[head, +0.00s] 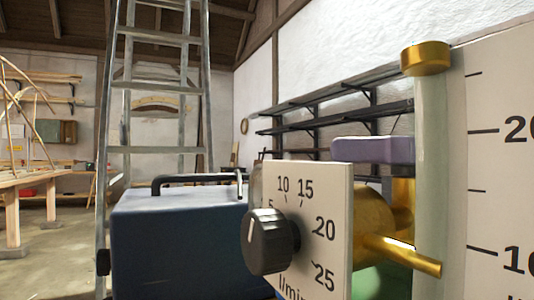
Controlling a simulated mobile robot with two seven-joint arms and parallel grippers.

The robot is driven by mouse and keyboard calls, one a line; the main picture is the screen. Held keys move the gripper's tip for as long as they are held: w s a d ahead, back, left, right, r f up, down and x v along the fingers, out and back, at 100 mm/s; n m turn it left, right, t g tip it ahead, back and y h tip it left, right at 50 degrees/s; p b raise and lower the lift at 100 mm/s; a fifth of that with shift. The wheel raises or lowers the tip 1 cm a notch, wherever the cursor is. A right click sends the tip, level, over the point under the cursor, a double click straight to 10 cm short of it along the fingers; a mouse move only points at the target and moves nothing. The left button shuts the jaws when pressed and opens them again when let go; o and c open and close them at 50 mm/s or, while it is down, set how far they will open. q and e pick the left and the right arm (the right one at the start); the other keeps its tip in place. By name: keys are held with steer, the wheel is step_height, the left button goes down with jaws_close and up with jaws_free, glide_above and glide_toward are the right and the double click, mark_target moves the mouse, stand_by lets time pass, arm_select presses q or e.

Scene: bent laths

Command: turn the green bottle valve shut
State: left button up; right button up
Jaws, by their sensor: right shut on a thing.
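Part of the green bottle (385,282) shows low at the right, behind a white dial plate. A brass valve body (372,222) with a brass stub sits above it, partly covered by the plate. A purple-grey block (373,150) lies level above the brass, and I cannot tell exactly how it joins it. I cannot make out the fingers of my right gripper. Whatever they hold is hidden too. My left gripper is not in view.
The dial plate (332,210) with its black knob (268,240) stands close in front. A scale tube (430,170) with a brass cap rises at right. A dark blue case (180,245) stands left, before a ladder (160,151). A workbench (30,180) stands far left.

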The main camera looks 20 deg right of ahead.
steer(key=shift+w+d+m+t+h, duration=0.1)
steer(key=shift+m+t+h, duration=0.3)
steer(key=shift+t, duration=0.1)
steer(key=o, duration=1.4)
steer(key=shift+c, duration=0.2)
steer(key=shift+s+d+f, duration=0.1)
steer(key=shift+s+d, duration=0.2)
steer(key=shift+d, duration=0.1)
steer(key=b+v, duration=0.2)
steer(key=v, duration=0.7)
steer(key=shift+s, duration=0.1)
